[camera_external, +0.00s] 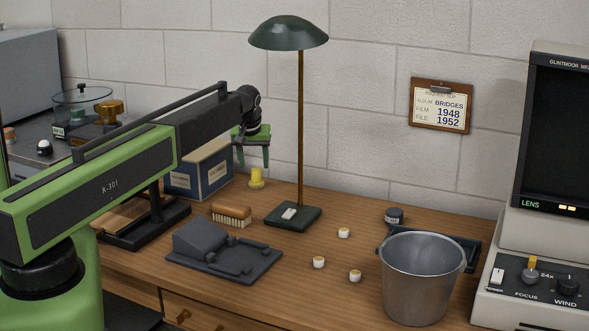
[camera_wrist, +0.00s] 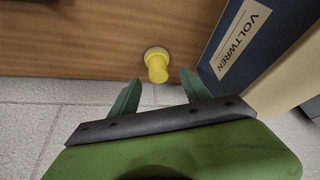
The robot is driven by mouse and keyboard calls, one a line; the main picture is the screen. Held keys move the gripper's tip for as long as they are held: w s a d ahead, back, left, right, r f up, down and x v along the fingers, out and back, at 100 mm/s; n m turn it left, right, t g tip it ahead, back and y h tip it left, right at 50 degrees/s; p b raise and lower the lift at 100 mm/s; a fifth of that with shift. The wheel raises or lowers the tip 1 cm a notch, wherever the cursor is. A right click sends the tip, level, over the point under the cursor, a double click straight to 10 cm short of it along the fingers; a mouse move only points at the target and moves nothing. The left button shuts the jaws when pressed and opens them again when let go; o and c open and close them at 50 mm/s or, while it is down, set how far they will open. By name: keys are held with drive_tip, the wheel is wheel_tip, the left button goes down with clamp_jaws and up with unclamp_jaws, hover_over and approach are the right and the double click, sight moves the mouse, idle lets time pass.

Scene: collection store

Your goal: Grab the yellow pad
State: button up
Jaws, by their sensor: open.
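The yellow pad (camera_external: 257,178) is a small yellow piece with a wider round end and a narrower stem. It stands on the wooden desk near the back wall, just right of the blue and cream box. In the wrist view the yellow pad (camera_wrist: 156,66) lies just beyond the fingertips, roughly between them. My gripper (camera_external: 253,163) has green fingers pointing down and is above the pad, a little to its left in the picture. The fingers are apart and empty; the gripper also shows in the wrist view (camera_wrist: 160,88).
The blue and cream box (camera_external: 199,172) stands close beside my gripper; its labelled side (camera_wrist: 240,40) is right of the fingers. A green desk lamp (camera_external: 293,217), a brush (camera_external: 231,215), a dark grey device (camera_external: 223,250) and a metal bucket (camera_external: 420,280) stand on the desk.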

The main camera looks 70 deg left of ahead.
sight(256, 169)
drive_tip(key=b+x, duration=0.4)
drive_tip(key=x, duration=0.1)
drive_tip(key=shift+w+a+b, duration=0.2)
drive_tip(key=shift+w+b, duration=0.05)
drive_tip(key=shift+b, duration=0.05)
drive_tip(key=shift+r, duration=0.2)
clamp_jaws()
